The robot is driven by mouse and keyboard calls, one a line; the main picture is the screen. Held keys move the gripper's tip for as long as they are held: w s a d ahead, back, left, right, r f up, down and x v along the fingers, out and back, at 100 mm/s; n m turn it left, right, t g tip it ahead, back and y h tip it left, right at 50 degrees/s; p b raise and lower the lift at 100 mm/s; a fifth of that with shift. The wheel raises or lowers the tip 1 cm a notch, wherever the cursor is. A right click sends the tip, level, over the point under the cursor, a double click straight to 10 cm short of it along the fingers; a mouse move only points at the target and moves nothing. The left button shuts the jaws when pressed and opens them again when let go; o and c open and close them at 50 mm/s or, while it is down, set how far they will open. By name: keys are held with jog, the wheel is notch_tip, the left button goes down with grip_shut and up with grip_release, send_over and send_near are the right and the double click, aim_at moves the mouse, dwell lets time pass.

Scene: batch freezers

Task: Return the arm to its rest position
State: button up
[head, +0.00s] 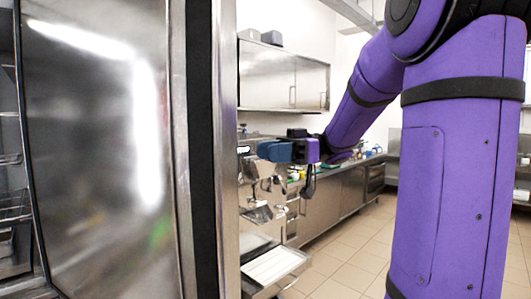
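My purple arm reaches in from the right and bends away from me. My gripper (272,151) is at its far end, near the middle of the view, pointing left. Its blue fingers are seen side-on beside the right edge of the steel door in the picture. I cannot tell whether they touch it, or whether they are open or shut. No held object can be made out.
A large steel freezer door (100,150) stands open on the left, with wire racks (12,185) beyond it. Behind are a steel counter (335,200), a wall cabinet (283,75) and a white tray (272,266). Tiled floor (345,260) is clear between counter and arm.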

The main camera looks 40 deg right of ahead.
dwell(0.4)
jog(key=w+a+r+m+t+h, duration=0.1)
jog(key=w+r+m+t+h, duration=0.55)
jog(key=t, duration=0.65)
jog(key=s+d+f+m+g+h, duration=0.25)
jog(key=s+f+m+h, duration=0.25)
jog(key=f+m+h, duration=0.65)
jog(key=s+a+f+n+g, duration=0.1)
jog(key=s+a+f+g, duration=0.2)
jog(key=s, duration=0.4)
jog(key=s+a+f+n+g, duration=0.1)
jog(key=s+a+f+g, duration=0.3)
jog(key=s, duration=0.4)
jog(key=shift+s+a+f+g, duration=0.15)
jog(key=shift+a+f+g, duration=0.1)
jog(key=shift+a+g, duration=0.7)
